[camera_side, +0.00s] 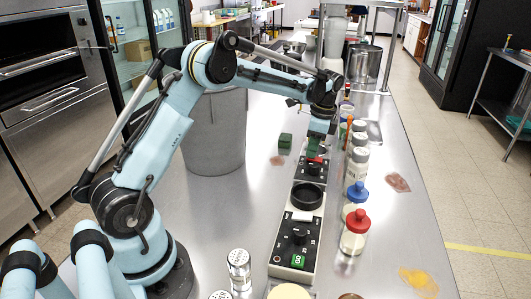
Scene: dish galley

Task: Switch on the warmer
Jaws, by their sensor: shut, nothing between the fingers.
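A long white unit with black control panels, which I take as the warmer (276,252), stands on the steel counter. Its near panel has a black knob (299,236) and a lit green square (297,261). A round black dish or plate (306,196) sits in its middle. The far panel (302,173) has another dark knob and a small red part (314,159). My gripper (316,152) is shut and points down just over the red part at the far panel. I cannot tell whether it touches it. The fingertips are small and partly blend with the panel.
Several bottles line the unit's right side, including a blue-capped one (356,197) and a red-capped one (355,233). A small green block (285,141) lies left of the far panel. A large grey pot (214,135) stands behind my arm. Shakers (239,270) stand in front.

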